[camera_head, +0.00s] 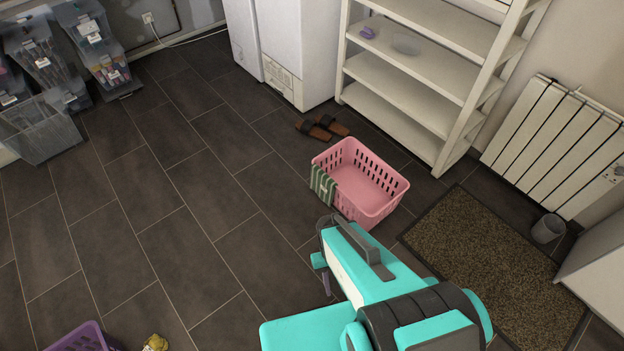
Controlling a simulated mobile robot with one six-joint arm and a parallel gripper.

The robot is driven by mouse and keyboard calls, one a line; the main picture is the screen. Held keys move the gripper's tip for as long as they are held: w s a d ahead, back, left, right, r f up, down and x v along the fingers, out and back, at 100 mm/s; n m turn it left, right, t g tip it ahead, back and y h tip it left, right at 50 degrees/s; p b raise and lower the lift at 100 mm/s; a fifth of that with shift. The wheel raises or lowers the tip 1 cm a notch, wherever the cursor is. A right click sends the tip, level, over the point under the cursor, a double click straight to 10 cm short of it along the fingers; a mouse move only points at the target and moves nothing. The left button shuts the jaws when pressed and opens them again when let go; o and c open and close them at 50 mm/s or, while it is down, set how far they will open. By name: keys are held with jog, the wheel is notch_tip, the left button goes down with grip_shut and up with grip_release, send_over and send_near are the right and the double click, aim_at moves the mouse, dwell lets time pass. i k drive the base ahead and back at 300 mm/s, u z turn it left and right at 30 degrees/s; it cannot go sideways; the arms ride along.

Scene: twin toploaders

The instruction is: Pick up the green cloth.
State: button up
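The green cloth (322,185) has pale stripes and hangs over the left wall of a pink laundry basket (372,215). Its outer part hangs down the outside of the basket. My teal arm reaches in from the bottom of the view, and its end with my gripper (322,272) is below and near the basket, apart from the cloth. The fingers are mostly hidden by the arm, so I cannot see whether they are open or shut.
Brown sandals (322,127) lie behind the basket, before a white shelf (400,112). A doormat (490,270) and grey bin (547,229) are right. A purple basket (85,338) and yellow cloth (155,343) are lower left. Floor left of the pink basket is clear.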

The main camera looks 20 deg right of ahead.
aim_at(321, 182)
jog(key=u, duration=0.55)
jog(key=i, duration=0.65)
jog(key=u, duration=0.5)
jog(key=i, duration=0.65)
jog(key=u, duration=0.3)
